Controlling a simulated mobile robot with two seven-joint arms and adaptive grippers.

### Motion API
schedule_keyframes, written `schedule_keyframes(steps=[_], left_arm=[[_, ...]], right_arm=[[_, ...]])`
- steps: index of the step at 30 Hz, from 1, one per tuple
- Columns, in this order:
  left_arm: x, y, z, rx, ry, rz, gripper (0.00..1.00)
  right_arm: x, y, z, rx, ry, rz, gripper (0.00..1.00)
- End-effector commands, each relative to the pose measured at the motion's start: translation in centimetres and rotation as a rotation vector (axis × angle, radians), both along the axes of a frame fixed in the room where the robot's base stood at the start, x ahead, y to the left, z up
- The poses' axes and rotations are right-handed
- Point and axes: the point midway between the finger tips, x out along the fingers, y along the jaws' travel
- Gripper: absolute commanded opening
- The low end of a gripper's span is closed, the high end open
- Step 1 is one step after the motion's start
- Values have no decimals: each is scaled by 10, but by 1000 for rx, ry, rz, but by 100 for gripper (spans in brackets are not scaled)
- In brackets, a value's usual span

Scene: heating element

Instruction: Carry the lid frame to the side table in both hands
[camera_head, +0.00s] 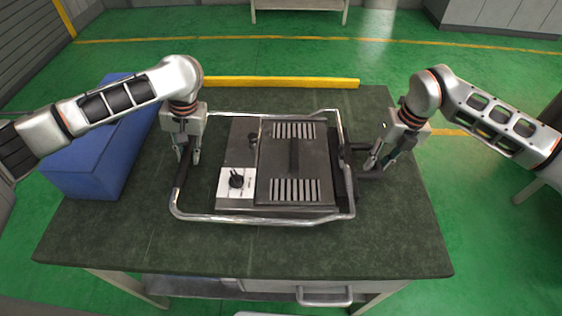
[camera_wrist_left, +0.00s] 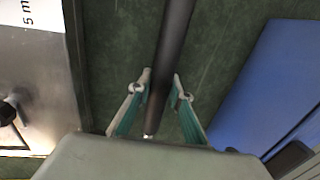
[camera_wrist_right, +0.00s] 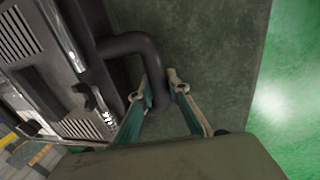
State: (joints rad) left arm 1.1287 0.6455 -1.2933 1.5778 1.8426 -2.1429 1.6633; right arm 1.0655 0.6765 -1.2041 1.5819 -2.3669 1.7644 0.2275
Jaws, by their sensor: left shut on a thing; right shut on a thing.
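The lid frame (camera_head: 263,219) is a bright bent-tube frame around a metal heating unit (camera_head: 238,150) with slotted vents and a dial, on the dark green table. My left gripper (camera_head: 187,160) is shut on the dark grip bar on the frame's left side; the bar (camera_wrist_left: 170,55) runs between its fingers in the left wrist view. My right gripper (camera_head: 376,166) is shut on a black bent handle (camera_wrist_right: 135,42) at the right side; how it joins the frame is hard to tell. Whether the frame is lifted clear is unclear.
A blue box (camera_head: 85,170) stands at the table's left, close to my left gripper. A yellow bar (camera_head: 280,82) runs behind the table's far edge. A pale table (camera_head: 298,4) stands at the back across open green floor. The table's front strip (camera_head: 300,250) is clear.

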Motion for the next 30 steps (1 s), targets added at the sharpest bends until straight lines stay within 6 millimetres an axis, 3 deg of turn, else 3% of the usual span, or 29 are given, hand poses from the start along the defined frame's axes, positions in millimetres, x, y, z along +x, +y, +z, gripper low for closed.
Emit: schedule_keyframes(steps=[2, 3, 5, 17, 20, 30], left_arm=[[3, 3, -1, 5, -6, 2, 0], [0, 3, -4, 7, 1, 2, 24], [0, 3, -3, 6, 0, 2, 36], [1, 0, 1, 2, -1, 1, 36], [1, -2, 11, 1, -2, 0, 36], [3, -13, 74, 4, -6, 0, 36]], right_arm=[[3, -2, -1, 0, -5, -4, 0], [0, -3, -4, -4, 1, -5, 22], [1, -3, -3, -4, 1, -5, 33], [0, -1, -3, -1, 1, -1, 33], [0, 0, -3, -1, 1, -1, 33], [0, 0, -3, 0, 1, 0, 33]])
